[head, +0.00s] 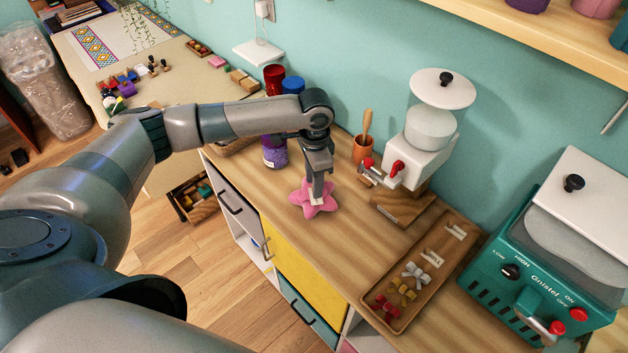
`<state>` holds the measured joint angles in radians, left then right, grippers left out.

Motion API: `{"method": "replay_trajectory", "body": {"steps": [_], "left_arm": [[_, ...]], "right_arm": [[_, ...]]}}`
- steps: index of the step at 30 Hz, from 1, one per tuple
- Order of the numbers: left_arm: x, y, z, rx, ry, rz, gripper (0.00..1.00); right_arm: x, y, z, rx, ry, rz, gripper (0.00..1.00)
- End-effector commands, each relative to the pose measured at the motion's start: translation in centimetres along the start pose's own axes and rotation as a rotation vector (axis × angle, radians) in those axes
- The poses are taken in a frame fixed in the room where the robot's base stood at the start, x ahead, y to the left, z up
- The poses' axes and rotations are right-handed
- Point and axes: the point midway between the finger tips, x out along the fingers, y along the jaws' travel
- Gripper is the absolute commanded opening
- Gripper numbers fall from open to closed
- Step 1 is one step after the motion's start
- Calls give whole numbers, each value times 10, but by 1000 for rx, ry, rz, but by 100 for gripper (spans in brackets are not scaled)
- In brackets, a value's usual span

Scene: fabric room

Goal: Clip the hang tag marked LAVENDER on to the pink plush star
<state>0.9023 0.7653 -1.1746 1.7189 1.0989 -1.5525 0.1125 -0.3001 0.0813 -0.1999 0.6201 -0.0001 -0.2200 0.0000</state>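The pink plush star (327,204) lies on the wooden counter, left of the white grinder. My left gripper (318,192) reaches down over it with its fingers close together. A small pale hang tag (316,199) shows at the fingertips, against the star; its lettering is too small to read, and I cannot tell whether its clip is on the star. Two more pale tags, an upper one (456,231) and a lower one (433,257), lie in the wooden tray (399,327). My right gripper is out of view.
The tray also holds silver, yellow and red bows (403,290). The grinder (413,150), a wooden cup (364,150) and jars (275,152) stand behind and beside the star. A teal machine (540,275) stands at right. Counter is clear between star and tray.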

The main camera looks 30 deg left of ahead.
Motion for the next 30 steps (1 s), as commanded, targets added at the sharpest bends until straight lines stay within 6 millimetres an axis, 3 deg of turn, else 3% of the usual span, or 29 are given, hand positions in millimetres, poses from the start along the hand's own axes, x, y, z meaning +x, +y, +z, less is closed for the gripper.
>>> {"method": "replay_trajectory", "body": {"steps": [8,14,20,30], "left_arm": [[-1,0,0,0,1,0,34],[-13,-1,-1,0,2,-1,34],[-41,-1,-1,0,4,-2,34],[-109,-1,-1,1,4,-3,34]], "right_arm": [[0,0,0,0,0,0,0],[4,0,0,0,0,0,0],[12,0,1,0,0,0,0],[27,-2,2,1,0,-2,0]]}}
